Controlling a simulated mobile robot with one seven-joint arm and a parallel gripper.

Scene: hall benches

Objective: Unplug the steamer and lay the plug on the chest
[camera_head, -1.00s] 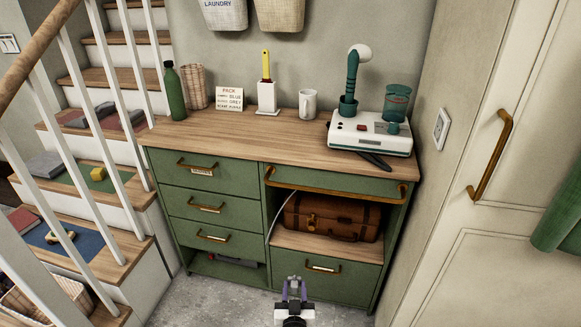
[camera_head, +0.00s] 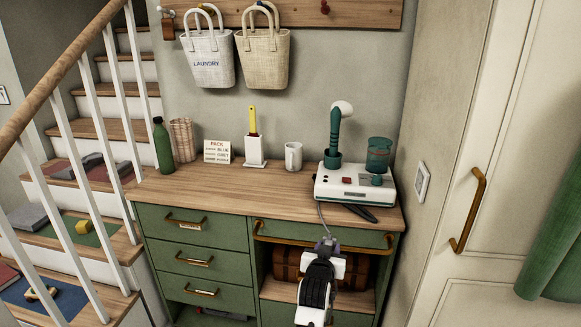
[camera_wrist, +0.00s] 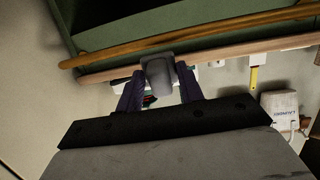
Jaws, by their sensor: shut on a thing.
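The steamer (camera_head: 340,186), a white unit with a green upright handle and a green tank, stands on the right of the chest's wooden top (camera_head: 250,187). A thin grey cord (camera_head: 322,214) runs from it over the front edge to my gripper (camera_head: 326,243). My gripper is in front of the chest's upper brass rail (camera_head: 285,239). In the wrist view, its purple fingers (camera_wrist: 160,88) are shut on a grey plug (camera_wrist: 159,70). The plug is in the air, apart from any socket I can see. The fingers partly hide its sides.
A brown suitcase (camera_head: 288,264) lies in the open compartment behind my arm. A mug (camera_head: 293,156), brush holder (camera_head: 255,150), card (camera_head: 217,151) and green bottle (camera_head: 162,146) stand along the back. The top's front middle is clear. A wall socket (camera_head: 422,182) is at the right.

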